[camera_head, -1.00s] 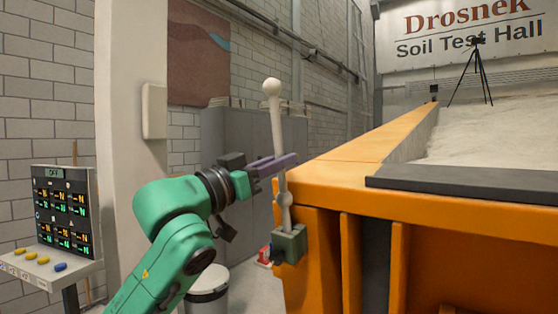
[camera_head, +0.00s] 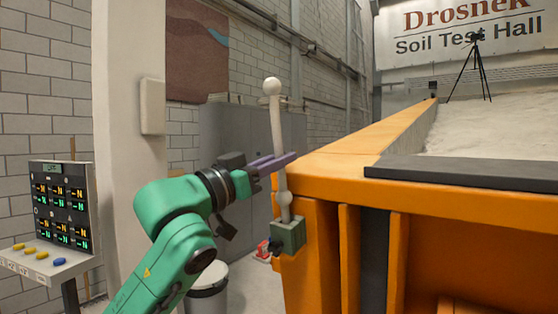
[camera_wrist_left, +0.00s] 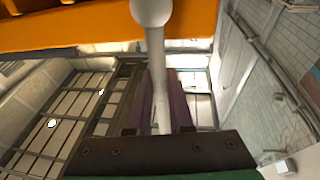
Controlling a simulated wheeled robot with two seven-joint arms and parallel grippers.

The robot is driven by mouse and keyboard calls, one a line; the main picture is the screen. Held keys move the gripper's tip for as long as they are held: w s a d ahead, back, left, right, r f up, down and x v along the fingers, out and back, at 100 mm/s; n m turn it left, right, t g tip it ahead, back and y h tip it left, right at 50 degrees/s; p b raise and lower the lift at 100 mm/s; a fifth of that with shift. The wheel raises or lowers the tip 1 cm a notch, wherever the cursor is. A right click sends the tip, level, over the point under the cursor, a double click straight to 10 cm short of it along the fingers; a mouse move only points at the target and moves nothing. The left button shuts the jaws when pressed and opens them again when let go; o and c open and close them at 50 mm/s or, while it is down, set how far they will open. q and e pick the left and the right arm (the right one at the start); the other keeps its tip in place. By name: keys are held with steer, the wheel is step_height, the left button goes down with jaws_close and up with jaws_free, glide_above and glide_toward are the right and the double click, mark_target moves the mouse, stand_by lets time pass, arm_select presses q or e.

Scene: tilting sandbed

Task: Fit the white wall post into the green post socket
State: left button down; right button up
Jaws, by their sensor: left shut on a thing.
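The white wall post (camera_head: 278,125) stands nearly upright, leaning slightly, with a ball at its top and a smaller ball low on its shaft. Its lower end meets the top of the green post socket (camera_head: 289,238); how deep it sits I cannot tell. The socket is on the near left corner of the orange sandbed. My left gripper (camera_head: 281,162) is shut on the post's shaft with its purple fingers. In the left wrist view the post (camera_wrist_left: 156,75) runs between both fingers (camera_wrist_left: 159,108), its ball at the top edge. My right gripper is not in view.
The orange sandbed (camera_head: 330,190) fills the right side, with a dark plate (camera_head: 460,175) on its near rim. A control panel (camera_head: 60,205) stands at far left beside a pale column (camera_head: 128,110).

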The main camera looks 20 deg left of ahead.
mark_target(274, 134)
arm_select(q)
steer(key=shift+w+d+f+b, duration=0.1)
steer(key=shift+w+f+b, duration=0.1)
steer(key=shift+f+b, duration=1.05)
steer(key=shift+f+p, duration=0.3)
steer(key=shift+p, duration=0.05)
steer(key=shift+c, duration=1.3)
jaws_free()
steer(key=shift+r, duration=0.1)
steer(key=r+p, duration=0.2)
steer(key=s+r+p, duration=0.1)
steer(key=r+p, duration=0.1)
steer(key=r, duration=0.1)
steer(key=r+p, duration=0.3)
steer(key=shift+s+a, duration=0.15)
steer(key=shift+a, duration=0.15)
steer(key=shift+f, duration=0.1)
